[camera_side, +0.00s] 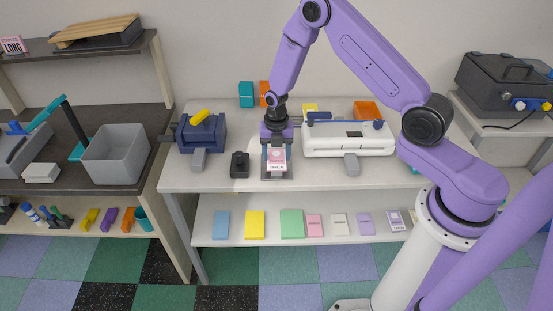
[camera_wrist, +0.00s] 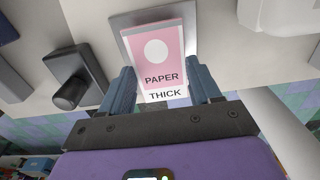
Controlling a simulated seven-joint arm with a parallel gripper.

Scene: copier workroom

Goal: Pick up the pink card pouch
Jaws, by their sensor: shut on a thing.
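The pink card pouch (camera_side: 276,153) is between the fingers of my gripper (camera_side: 277,160), over the front middle of the white table. In the wrist view the pouch (camera_wrist: 158,52) has a white circle and the printed words PAPER and THICK. The two blue-grey fingers of my gripper (camera_wrist: 158,92) stand at its left and right edges, shut on it. A grey holder (camera_side: 289,173) lies under and behind the pouch; its rim also shows in the wrist view (camera_wrist: 120,22). I cannot tell whether the pouch still touches the holder.
A small black device (camera_side: 239,164) stands close left of my gripper. A navy machine (camera_side: 201,133) is further left, and a white laminator-like machine (camera_side: 347,139) is to the right. Several coloured packs lie on the shelf below (camera_side: 268,238). A grey bin (camera_side: 115,154) is on the left table.

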